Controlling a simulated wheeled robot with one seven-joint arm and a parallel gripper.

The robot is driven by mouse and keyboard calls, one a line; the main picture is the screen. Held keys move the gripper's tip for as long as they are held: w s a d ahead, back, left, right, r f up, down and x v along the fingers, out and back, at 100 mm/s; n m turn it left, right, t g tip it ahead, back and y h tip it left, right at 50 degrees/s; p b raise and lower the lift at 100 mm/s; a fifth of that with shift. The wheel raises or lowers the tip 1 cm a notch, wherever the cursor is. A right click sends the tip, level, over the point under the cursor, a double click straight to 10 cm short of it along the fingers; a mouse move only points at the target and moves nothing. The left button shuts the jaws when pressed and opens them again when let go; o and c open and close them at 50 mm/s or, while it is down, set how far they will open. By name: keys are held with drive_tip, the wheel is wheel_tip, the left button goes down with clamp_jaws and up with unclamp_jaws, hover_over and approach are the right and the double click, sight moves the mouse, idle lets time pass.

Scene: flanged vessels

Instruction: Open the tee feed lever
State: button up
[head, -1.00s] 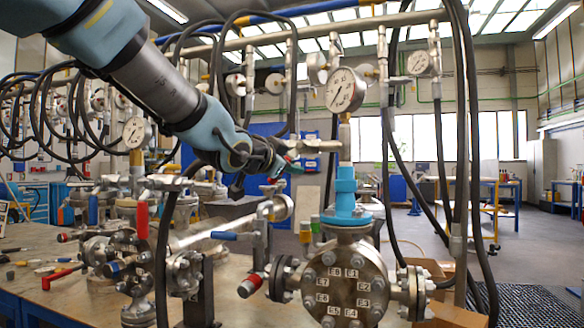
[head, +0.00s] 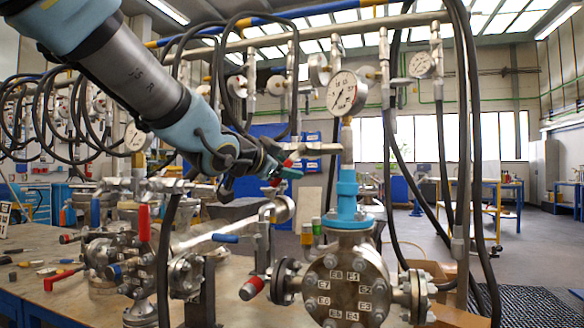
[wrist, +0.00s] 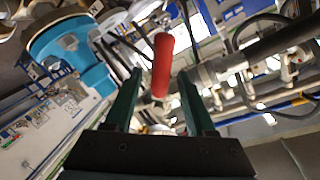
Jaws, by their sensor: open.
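A red-gripped lever (head: 288,163) shows at the left end of the metal tee (head: 318,149), under the round gauge and above the blue neck (head: 347,190) of the flanged vessel (head: 343,285). My gripper (head: 286,172) is at this lever, left of the blue neck. In the wrist view, the red lever grip (wrist: 162,66) stands between the tips of my two green fingers (wrist: 159,76), with space visible on both sides. My gripper is open. The blue neck (wrist: 70,50) shows at the upper left there. The lever's pivot is hard to make out.
The pressure gauge (head: 346,93) stands above the tee. Black hoses (head: 465,150) hang to the right. More valves crowd the bench (head: 60,290) at left.

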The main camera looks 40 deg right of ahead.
drive_tip(key=f+v, duration=0.1)
drive_tip(key=v, duration=0.6)
drive_tip(key=shift+a+r+p, duration=0.2)
drive_tip(key=shift+r+p, duration=0.25)
drive_tip(key=shift+r, duration=0.05)
drive_tip(key=shift+s, duration=0.1)
